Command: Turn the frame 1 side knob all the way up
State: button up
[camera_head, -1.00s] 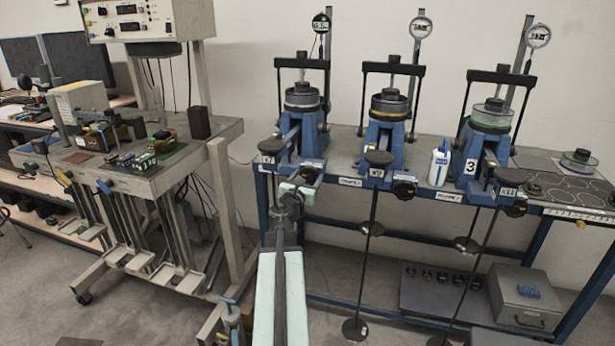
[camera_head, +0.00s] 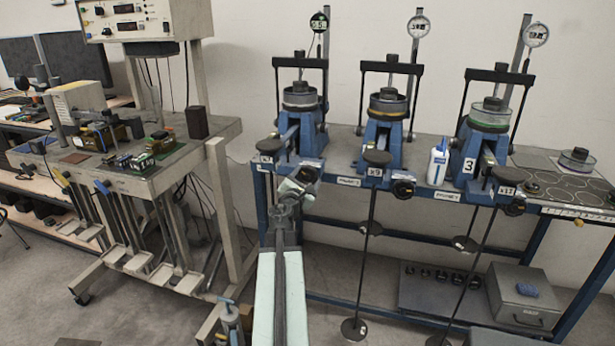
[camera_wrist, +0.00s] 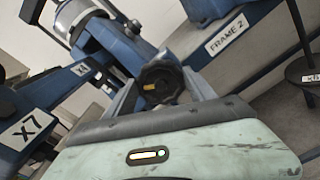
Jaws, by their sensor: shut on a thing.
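Frame 1 is the leftmost blue lever frame (camera_head: 302,140) on the bench. Its side knob (camera_wrist: 160,84) is black and lobed, with a yellow mark, and sits on the frame's near side. My gripper (camera_head: 293,186) is at this knob in the head view. In the wrist view my gripper (camera_wrist: 164,92) has a grey finger on each side of the knob and is shut on it. In the head view the knob is mostly hidden by my gripper.
Frame 2 (camera_head: 385,145) and frame 3 (camera_head: 482,150) stand to the right on the bench. A white bottle (camera_head: 438,163) stands between them. A plate marked X7 (camera_wrist: 30,130) lies close at left in the wrist view. A grey apparatus table (camera_head: 215,150) stands at left.

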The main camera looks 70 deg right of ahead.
jog(key=m, duration=0.4)
jog(key=shift+s+f+m, duration=0.1)
jog(key=shift+f+m, duration=0.05)
jog(key=shift+m, duration=0.15)
jog(key=m, duration=0.3)
jog(key=shift+s+a+f+m, duration=0.1)
jog(key=shift+m, duration=0.2)
jog(key=m, duration=0.4)
jog(key=shift+f+m+b, duration=0.15)
jog(key=shift+m+b, duration=0.15)
jog(key=shift+b, duration=0.1)
jog(key=m, duration=0.3)
jog(key=shift+f+m, duration=0.1)
jog(key=shift+m, duration=0.2)
jog(key=m, duration=0.5)
jog(key=shift+f, duration=0.15)
jog(key=shift+w+m+b, duration=0.2)
jog(key=shift+m+b, duration=0.1)
jog(key=shift+m, duration=2)
